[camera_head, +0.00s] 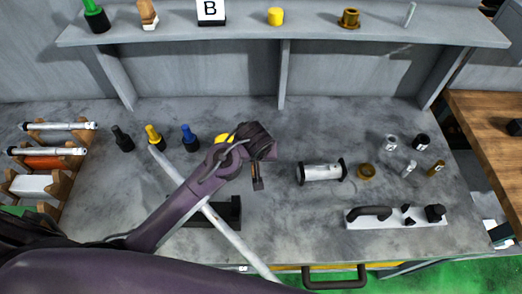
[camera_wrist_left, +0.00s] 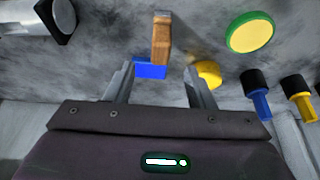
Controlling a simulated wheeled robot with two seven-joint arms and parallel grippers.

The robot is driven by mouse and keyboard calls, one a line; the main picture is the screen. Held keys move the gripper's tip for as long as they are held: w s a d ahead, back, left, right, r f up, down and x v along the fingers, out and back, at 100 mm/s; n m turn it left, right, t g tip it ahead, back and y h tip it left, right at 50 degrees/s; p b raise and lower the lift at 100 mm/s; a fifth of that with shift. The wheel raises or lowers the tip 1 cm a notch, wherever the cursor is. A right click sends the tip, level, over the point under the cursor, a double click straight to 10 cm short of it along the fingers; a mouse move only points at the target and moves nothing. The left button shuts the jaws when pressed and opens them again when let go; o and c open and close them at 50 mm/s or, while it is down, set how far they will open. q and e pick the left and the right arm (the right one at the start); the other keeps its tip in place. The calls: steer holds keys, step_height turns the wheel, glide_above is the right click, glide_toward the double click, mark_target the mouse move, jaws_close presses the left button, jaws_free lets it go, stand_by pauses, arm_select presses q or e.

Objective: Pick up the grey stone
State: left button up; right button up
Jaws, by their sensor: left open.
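I cannot pick out a grey stone for sure in either view. My left gripper (camera_head: 257,184) is over the middle of the grey bench, left of a silver cylinder with black ends (camera_head: 321,172). In the left wrist view, the left gripper (camera_wrist_left: 160,80) is open, its two fingers apart with nothing held between them. A brown block (camera_wrist_left: 161,40) and a blue piece (camera_wrist_left: 150,69) show just beyond the fingertips. A yellow rounded thing (camera_wrist_left: 208,72) is by the right finger. My left arm hides part of the bench. My right gripper is not seen.
Black, yellow and blue bottles (camera_head: 188,138) stand left of the gripper. A brass ring (camera_head: 366,171) and several small parts lie right. A white plate with black fittings (camera_head: 395,218) is front right. A wooden rack (camera_head: 62,180) stands left; a shelf (camera_head: 285,36) runs behind.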

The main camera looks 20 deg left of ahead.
arm_select(q)
steer(key=shift+w+f, duration=0.1)
steer(key=shift+f, duration=0.2)
steer(key=p+x, duration=0.1)
steer(key=x, duration=0.1)
steer(key=shift+a+f+p, duration=0.2)
steer(key=shift+f+p, duration=0.1)
steer(key=shift+f, duration=0.1)
steer(key=shift+x, duration=1.8)
steer(key=shift+d, duration=0.1)
steer(key=c, duration=0.7)
jaws_close()
steer(key=shift+w+r, duration=0.1)
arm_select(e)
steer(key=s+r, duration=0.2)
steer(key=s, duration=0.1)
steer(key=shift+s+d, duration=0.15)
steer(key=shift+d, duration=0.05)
